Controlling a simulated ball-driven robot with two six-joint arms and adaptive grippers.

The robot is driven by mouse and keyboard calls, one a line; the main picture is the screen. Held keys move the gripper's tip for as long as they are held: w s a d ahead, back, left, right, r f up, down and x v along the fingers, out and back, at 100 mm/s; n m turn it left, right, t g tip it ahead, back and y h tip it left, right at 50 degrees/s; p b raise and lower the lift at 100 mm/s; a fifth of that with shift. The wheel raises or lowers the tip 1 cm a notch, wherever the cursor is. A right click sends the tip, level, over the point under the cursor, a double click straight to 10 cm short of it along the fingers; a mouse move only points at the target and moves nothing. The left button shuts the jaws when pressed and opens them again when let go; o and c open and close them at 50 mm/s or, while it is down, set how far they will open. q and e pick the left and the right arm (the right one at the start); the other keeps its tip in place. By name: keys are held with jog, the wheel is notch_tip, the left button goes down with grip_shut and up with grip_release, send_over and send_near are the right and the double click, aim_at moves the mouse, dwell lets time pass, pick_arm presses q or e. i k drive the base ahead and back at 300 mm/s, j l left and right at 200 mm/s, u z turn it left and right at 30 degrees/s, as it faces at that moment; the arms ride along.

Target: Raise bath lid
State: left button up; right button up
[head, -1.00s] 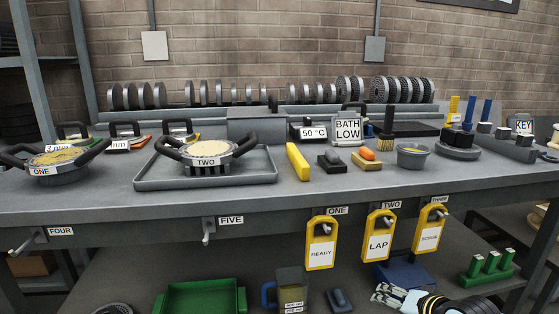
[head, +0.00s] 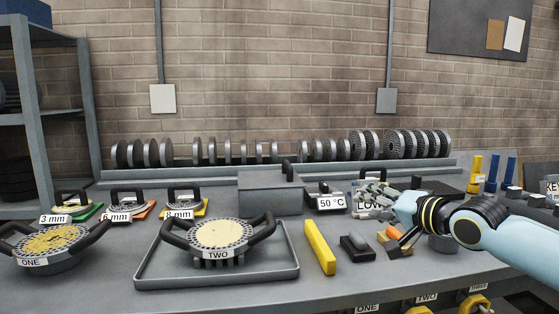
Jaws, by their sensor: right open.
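The bath appears to be the grey box (head: 270,199) at the back middle of the bench. Its flat grey lid (head: 262,180) is down, with a black upright handle (head: 288,171) near the right end. A 50 °C display (head: 331,203) stands just right of it. A sign reading LOW (head: 366,206) is partly covered by my right gripper (head: 368,198). That gripper is open and empty, with its fingers pointing left, apart from the lid handle and to its right. My left gripper is not in view.
Die TWO (head: 219,235) sits in a grey tray (head: 216,279) in front of the bath. A yellow bar (head: 320,247), a dark block (head: 356,247) and an orange-topped brush (head: 393,234) lie right of it. Upright discs (head: 230,150) line the back.

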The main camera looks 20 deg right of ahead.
aim_at(285, 177)
jog(key=i, duration=1.1)
